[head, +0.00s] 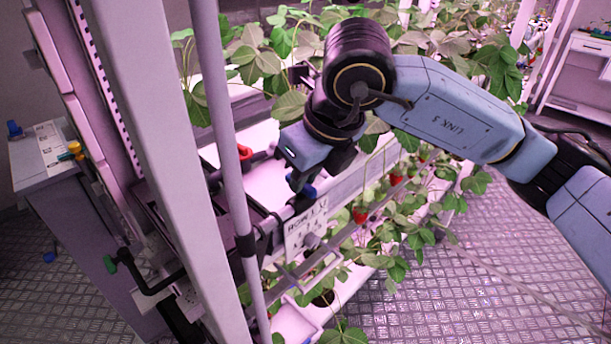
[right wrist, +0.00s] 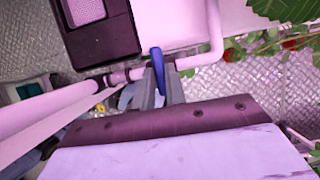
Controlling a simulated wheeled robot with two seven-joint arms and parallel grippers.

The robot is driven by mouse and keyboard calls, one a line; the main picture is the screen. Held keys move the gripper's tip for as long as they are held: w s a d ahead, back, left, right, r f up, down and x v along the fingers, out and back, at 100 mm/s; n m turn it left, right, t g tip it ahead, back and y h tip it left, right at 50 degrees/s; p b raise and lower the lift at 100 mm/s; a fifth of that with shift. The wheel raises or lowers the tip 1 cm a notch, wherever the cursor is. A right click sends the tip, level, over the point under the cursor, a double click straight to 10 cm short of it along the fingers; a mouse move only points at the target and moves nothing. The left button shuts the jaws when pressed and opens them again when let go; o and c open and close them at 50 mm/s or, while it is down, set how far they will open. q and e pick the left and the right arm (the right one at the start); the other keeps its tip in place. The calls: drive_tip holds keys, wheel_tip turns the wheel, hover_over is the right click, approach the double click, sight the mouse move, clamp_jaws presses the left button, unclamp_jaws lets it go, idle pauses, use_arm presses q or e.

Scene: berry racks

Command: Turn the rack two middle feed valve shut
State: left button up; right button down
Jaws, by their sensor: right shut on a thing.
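A blue valve handle (head: 308,191) sits on the pipe at the rack's end, just above a white label plate (head: 306,228). My right gripper (head: 301,184) reaches down from above and is shut on this handle. In the right wrist view the blue handle (right wrist: 157,62) stands between the two grey fingers (right wrist: 158,88), roughly across the pale pipe (right wrist: 190,62). The valve body is mostly hidden by the fingers. My left gripper is in neither view.
A grey upright post (head: 225,130) stands close left of my gripper. Strawberry plants (head: 385,235) with red berries hang along the rack's right side. Open floor (head: 440,300) lies lower right.

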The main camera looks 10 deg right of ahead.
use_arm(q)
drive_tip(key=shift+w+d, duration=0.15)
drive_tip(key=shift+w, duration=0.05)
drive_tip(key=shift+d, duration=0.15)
use_arm(e)
drive_tip(key=c, duration=1.4)
unclamp_jaws()
drive_tip(key=shift+c, duration=0.2)
drive_tip(key=shift+r, duration=0.15)
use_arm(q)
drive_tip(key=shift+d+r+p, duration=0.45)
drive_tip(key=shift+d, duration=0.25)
use_arm(e)
drive_tip(key=v, duration=1.3)
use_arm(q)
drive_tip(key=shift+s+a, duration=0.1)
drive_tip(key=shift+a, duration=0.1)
use_arm(e)
drive_tip(key=shift+s, duration=0.1)
